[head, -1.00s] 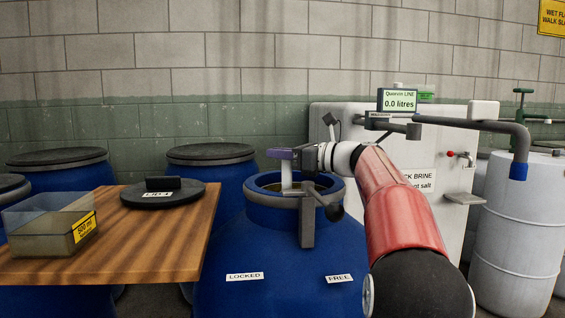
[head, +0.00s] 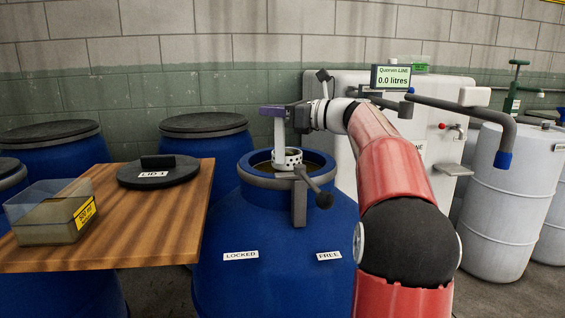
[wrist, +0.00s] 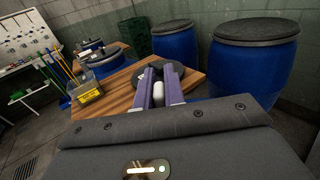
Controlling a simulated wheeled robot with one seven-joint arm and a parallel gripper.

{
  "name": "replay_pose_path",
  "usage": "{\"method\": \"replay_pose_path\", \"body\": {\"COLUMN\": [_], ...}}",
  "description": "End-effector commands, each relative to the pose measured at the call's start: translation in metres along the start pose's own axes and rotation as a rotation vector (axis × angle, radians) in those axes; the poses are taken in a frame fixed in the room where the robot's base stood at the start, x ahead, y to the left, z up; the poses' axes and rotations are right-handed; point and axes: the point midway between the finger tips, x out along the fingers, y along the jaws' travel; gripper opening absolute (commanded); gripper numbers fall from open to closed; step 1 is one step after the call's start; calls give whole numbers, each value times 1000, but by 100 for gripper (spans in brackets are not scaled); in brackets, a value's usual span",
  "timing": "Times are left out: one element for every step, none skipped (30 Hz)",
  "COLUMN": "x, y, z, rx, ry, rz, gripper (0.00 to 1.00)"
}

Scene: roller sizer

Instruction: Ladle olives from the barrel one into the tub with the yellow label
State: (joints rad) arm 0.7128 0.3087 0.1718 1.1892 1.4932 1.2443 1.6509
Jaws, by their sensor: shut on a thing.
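My gripper (head: 275,112) is above the mouth of the open blue barrel (head: 240,225) with its jaws shut on a ladle. The ladle's pale, perforated cup (head: 287,160) hangs upright at the barrel's mouth, mostly above the rim. Something greenish shows at the cup's top, too small to tell clearly. In the wrist view, the purple fingers (wrist: 159,88) close on the ladle's white handle (wrist: 158,93). The clear tub with the yellow label (head: 50,215) stands on the wooden table at the left. It also shows in the wrist view (wrist: 87,92). The barrel's contents are mostly hidden.
A black lid (head: 157,172) marked LID 1 lies on the wooden table (head: 150,225), between tub and barrel. A clamp with a black handle (head: 313,190) sits on the barrel's rim. Closed blue barrels (head: 205,145) stand behind. A display (head: 391,77) reads 0.0 litres.

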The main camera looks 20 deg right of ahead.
Motion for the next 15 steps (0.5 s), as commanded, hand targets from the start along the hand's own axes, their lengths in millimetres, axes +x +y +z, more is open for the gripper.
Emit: {"method": "replay_pose_path", "body": {"x": [0,0,0,0,0,0,0,0,0,0,0,0,0,0,0], "y": [0,0,0,0,0,0,0,0,0,0,0,0,0,0,0], "z": [6,8,11,13,16,18,20,23,23,25,27,30,32,34,37], "rx": [-1,-1,-1,-1,-1,-1,-1,-1,-2,-2,-3,-2,-2,-3,-2], "ry": [-1,-1,0,-1,-1,-1,-1,0,0,0,0,0,0,-1,-1], "rz": [0,0,0,0,0,0,0,0,0,1,1,1,1,1,0], "gripper": [0,0,0,0,0,0,0,0,0,0,0,0,0,0,0]}}
